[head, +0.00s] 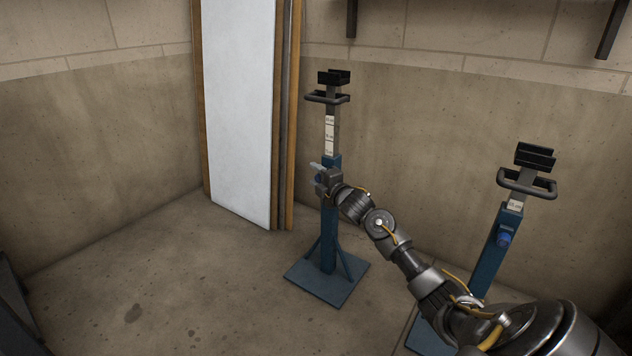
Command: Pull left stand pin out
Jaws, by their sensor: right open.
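The left stand (328,228) is a blue upright post on a square blue base, with a grey inner post carrying a white marked scale and a black cradle on top. My right gripper (315,174) is at the upper part of its blue post, with the arm reaching in from the lower right. The gripper is open, with its fingers around or beside a small blue pin (319,179) at the post. The fingers and wrist hide much of the pin, and I cannot tell whether they touch it. My left gripper is out of view.
A second blue stand (492,252) with a black cradle stands at the right, partly behind my right arm. A white panel (238,110) with wooden edges leans against the back wall. The concrete floor (180,270) to the left is clear.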

